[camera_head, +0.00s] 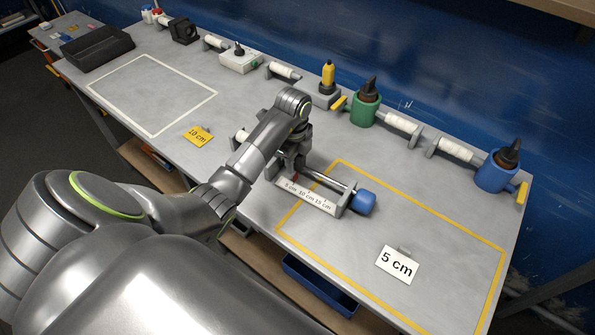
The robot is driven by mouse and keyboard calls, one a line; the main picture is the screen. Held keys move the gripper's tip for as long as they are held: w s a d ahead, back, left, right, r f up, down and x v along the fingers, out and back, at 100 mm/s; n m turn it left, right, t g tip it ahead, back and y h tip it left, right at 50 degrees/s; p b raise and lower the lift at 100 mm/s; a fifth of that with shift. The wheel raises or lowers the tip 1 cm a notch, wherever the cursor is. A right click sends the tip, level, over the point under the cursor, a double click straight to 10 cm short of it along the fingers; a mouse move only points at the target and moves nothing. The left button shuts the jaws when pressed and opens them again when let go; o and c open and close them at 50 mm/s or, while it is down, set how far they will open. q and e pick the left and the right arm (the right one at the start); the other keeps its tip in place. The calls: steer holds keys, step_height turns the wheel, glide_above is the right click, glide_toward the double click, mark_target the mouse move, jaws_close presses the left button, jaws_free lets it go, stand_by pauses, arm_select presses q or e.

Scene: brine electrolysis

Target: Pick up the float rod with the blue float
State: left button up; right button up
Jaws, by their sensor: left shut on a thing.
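The float rod (330,181) is a thin metal rod with a blue float (363,202) at its right end. It lies along a grey holder with a white scale strip (310,197) marked 5 cm, 10 cm and 15 cm. My left gripper (292,172) points down at the rod's left part and is shut on it. The fingers and my arm hide that end of the rod. I cannot tell whether the rod is clear of the holder. My right gripper is out of view.
A yellow-outlined area (440,215) holds a white 5 cm card (397,264). A green holder (364,112) and a blue holder (495,172) with dark bottles stand along the back edge.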

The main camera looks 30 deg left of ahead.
arm_select(q)
jaws_close()
